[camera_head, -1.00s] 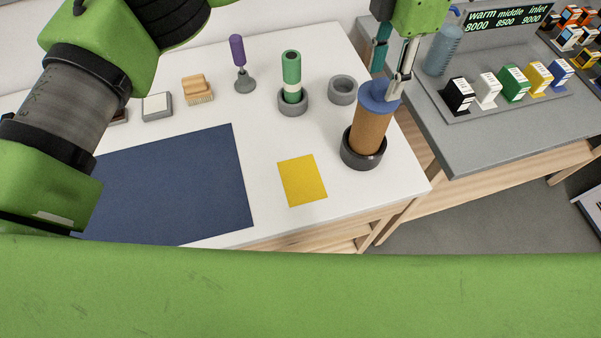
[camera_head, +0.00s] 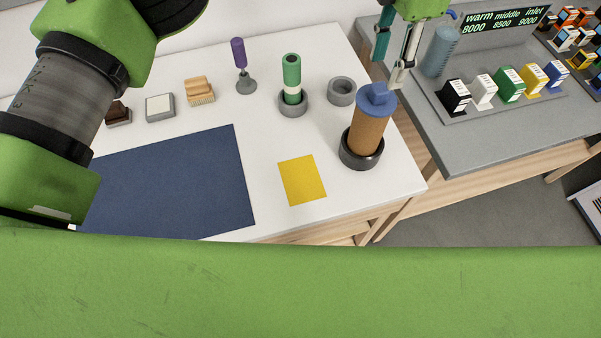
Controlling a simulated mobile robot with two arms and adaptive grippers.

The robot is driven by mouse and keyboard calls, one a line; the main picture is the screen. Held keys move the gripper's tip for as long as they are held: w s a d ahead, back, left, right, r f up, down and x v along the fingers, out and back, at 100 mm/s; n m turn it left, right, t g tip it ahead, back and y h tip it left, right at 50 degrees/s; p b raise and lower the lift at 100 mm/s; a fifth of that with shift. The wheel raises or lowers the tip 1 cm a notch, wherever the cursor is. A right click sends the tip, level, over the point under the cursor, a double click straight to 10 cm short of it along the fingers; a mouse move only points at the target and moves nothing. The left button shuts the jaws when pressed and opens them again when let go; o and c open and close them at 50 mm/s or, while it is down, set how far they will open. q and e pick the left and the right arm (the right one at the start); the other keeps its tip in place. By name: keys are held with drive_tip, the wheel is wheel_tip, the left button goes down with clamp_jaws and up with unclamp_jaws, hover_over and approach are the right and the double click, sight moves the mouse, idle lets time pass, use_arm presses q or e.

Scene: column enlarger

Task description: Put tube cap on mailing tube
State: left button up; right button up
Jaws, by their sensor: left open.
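The brown mailing tube (camera_head: 368,130) stands slightly tilted in the picture, its foot in a dark round holder (camera_head: 361,153) near the white table's right edge. The blue tube cap (camera_head: 376,99) sits on the tube's top end, with a small raised grip on it. My left gripper (camera_head: 389,70) is above and a little to the right of the cap. Its fingers are apart and hold nothing, and they look clear of the cap. My right gripper does not show.
An empty grey ring holder (camera_head: 341,91) and a green tube (camera_head: 292,75) in a ring stand behind the mailing tube. A yellow sheet (camera_head: 302,180) and a blue mat (camera_head: 180,185) lie on the table (camera_head: 330,55). A grey bench (camera_head: 480,140) with several small boxes adjoins at right.

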use_arm(q)
drive_tip(key=shift+r+p, duration=0.5)
drive_tip(key=shift+r, duration=0.45)
wheel_tip(320, 180, up, 12)
drive_tip(key=shift+f, duration=0.1)
idle(0.3)
